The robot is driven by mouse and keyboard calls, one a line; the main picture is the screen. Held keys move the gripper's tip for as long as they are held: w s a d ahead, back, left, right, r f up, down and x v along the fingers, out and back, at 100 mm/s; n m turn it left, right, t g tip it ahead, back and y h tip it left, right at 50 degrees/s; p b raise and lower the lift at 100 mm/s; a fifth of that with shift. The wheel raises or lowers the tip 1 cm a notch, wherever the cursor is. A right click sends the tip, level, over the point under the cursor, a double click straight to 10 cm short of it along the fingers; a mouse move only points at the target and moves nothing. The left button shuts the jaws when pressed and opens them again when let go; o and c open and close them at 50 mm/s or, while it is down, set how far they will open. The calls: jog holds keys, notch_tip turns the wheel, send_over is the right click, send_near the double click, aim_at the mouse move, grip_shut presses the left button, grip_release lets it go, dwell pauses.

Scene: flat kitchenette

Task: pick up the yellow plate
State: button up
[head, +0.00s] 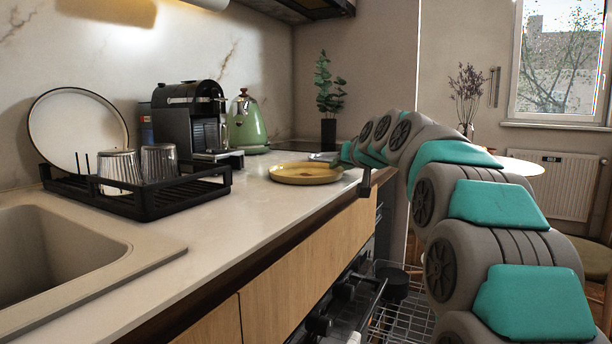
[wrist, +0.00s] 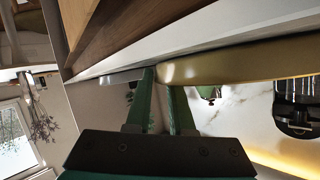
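The yellow plate (head: 305,174) lies on the pale countertop near its front edge, past the dish rack. In the wrist view the plate (wrist: 240,64) is seen almost edge-on, along the counter. My gripper (head: 342,159) is at the plate's right side in the head view, partly hidden by my own arm. In the wrist view its two green fingers (wrist: 163,82) are a narrow gap apart, with the plate's near end at the fingertips. I cannot tell whether they press on the rim. No lift of the plate is visible.
A black dish rack (head: 150,197) holds two glasses and a white plate (head: 75,130). A coffee machine (head: 190,118) and a green kettle (head: 247,124) stand behind. A dark vase (head: 328,134) is farther back. Below the counter, a wire dishwasher rack (head: 400,318) sticks out.

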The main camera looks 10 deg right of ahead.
grip_shut()
dwell(1.4)
